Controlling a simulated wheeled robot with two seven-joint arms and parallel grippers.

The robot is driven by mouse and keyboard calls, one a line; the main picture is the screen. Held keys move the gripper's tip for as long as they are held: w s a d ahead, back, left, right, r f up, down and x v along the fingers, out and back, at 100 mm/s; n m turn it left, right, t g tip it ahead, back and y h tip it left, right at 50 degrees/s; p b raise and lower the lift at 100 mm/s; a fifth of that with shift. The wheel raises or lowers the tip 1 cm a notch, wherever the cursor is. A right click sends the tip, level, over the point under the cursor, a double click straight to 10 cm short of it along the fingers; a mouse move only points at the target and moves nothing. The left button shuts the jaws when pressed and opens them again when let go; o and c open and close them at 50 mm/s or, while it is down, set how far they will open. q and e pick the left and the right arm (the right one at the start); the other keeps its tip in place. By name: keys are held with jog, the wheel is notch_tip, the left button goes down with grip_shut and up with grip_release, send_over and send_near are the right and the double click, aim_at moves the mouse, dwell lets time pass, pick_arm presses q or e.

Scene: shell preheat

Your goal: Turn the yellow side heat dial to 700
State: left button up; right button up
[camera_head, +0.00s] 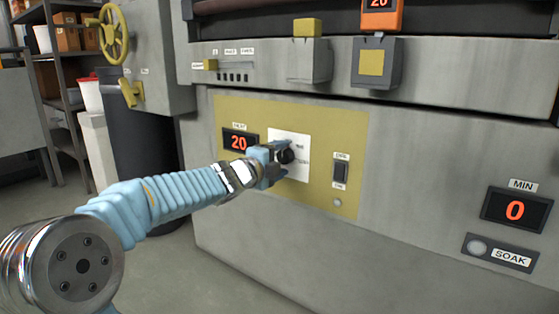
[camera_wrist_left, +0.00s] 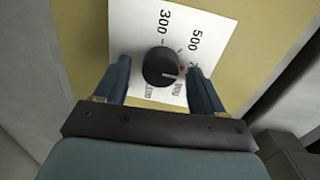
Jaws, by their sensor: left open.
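The heat dial is a small round black knob (camera_wrist_left: 160,66) on a white scale card (camera_wrist_left: 150,25) fixed to a yellow panel (camera_head: 350,125). The card's labels 300 and 500 are readable in the left wrist view; the lower ones are too small to be sure of. A pale line on the knob's face points toward the right finger, and a small red mark sits beside the knob there. My left gripper (camera_head: 280,151) is open, with one finger on each side of the knob. Contact cannot be told. In the head view the gripper partly covers the card. My right gripper is out of view.
A red "20" display (camera_head: 238,142) is left of the card and a black rocker switch (camera_head: 341,172) is right of it. Further right are a MIN display (camera_head: 516,210) reading 0 and a SOAK button panel (camera_head: 501,253). A ledge with yellow-marked controls juts out above.

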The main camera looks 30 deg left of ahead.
pick_arm(q)
jog(key=s+a+p, duration=0.1)
jog(key=s+p, duration=0.1)
jog(key=s, duration=1.1)
jog(key=shift+s+r+p, duration=0.35)
jog(key=shift+r, duration=0.1)
